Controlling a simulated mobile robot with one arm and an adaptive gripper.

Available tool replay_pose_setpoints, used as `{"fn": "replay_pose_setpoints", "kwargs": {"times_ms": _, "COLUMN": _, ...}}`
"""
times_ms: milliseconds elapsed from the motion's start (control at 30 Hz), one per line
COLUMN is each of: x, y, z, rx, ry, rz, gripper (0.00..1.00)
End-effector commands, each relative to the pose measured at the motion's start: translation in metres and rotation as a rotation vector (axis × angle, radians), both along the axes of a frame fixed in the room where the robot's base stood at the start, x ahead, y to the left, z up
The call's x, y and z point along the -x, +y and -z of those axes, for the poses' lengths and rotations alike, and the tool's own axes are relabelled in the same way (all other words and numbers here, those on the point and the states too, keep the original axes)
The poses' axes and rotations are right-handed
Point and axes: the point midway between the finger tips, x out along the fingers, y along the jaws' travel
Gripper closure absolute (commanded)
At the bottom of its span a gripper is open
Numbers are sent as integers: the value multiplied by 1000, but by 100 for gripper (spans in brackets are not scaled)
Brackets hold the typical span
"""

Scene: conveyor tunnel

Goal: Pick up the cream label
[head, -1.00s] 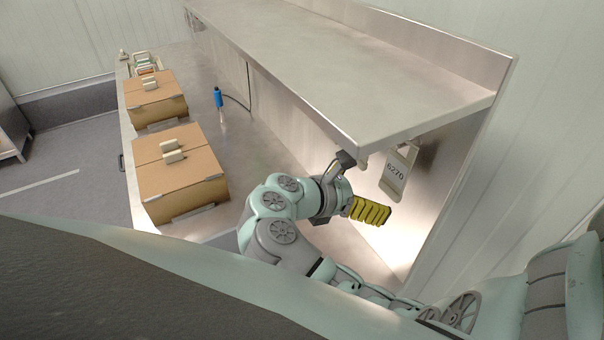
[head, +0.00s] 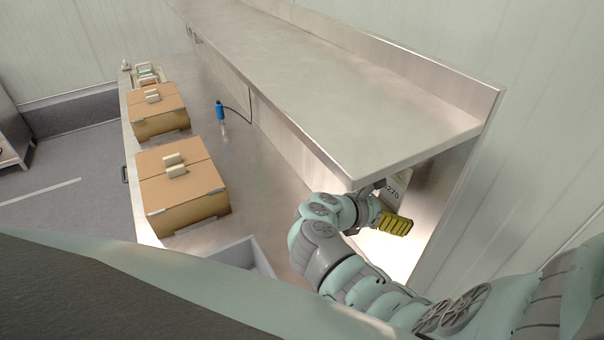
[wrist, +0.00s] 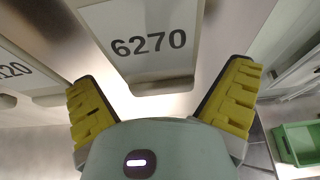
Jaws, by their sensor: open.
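A cream label (head: 398,190) marked 6270 hangs upright under the steel shelf, partly hidden by my arm in the head view. In the wrist view the same label (wrist: 150,63) lies ahead, between the lines of my two yellow fingers. My gripper (wrist: 160,88) is open, with one finger on each side of the label's lower part and nothing held. In the head view my gripper (head: 394,224) is just below and in front of the label. Contact with the label cannot be told.
A second label (wrist: 22,75) ending in 20 hangs to the left in the wrist view. The steel shelf (head: 330,90) overhangs my arm closely. Cardboard boxes (head: 183,205) and a blue-handled tool (head: 220,112) are on the lower counter. A green crate (wrist: 300,143) is at the right.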

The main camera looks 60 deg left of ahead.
Motion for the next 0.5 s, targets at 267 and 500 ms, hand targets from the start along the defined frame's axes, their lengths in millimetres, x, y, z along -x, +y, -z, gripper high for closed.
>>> {"fn": "replay_pose_setpoints", "kwargs": {"times_ms": 267, "x": 0, "y": -1, "z": 0, "rx": 1, "ry": 0, "rz": 2, "gripper": 15}}
{"fn": "replay_pose_setpoints", "kwargs": {"times_ms": 500, "x": 0, "y": 0, "z": 0, "rx": 1, "ry": 0, "rz": 2, "gripper": 39}}
